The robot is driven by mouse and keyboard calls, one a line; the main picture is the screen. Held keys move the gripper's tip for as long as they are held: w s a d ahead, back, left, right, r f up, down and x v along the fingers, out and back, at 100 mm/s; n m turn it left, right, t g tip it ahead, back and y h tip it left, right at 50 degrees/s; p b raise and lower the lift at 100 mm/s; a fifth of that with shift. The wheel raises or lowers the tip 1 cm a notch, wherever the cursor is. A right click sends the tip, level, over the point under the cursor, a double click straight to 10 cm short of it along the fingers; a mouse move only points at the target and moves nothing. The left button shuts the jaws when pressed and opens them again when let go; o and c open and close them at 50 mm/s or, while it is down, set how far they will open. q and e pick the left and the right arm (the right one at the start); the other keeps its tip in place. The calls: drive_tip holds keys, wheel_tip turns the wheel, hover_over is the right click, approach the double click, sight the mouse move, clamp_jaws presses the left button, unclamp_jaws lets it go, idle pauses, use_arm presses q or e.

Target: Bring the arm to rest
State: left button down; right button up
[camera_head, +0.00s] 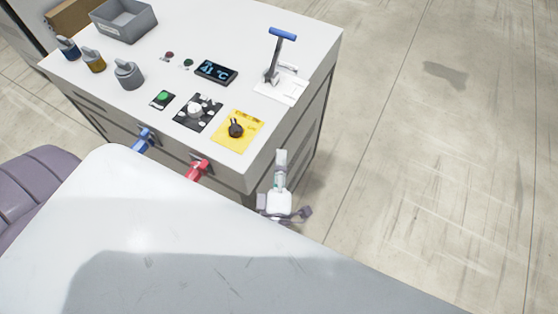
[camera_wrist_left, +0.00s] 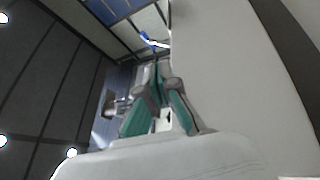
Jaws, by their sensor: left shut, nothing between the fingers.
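My left gripper (camera_head: 281,158) is beside the right side of the white-topped workbench (camera_head: 215,35), apart from it as far as I can tell. Its fingers are together and empty. In the left wrist view the green and grey fingers (camera_wrist_left: 157,72) point up the picture, with nothing between them. Most of the left arm is hidden behind the large pale shape in the foreground. My right gripper is not in view.
The bench holds a blue-handled lever (camera_head: 283,35), a yellow plate with a black knob (camera_head: 236,129), a display (camera_head: 216,71) and a grey bin (camera_head: 123,20). Blue (camera_head: 143,139) and red (camera_head: 197,170) valve handles stick out in front. The floor (camera_head: 440,150) to the right is clear.

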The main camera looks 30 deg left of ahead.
use_arm(q)
drive_tip(key=shift+w+d+f+m, duration=0.1)
drive_tip(key=shift+d+f+m, duration=0.2)
drive_tip(key=shift+d+m, duration=0.15)
drive_tip(key=shift+a, duration=0.1)
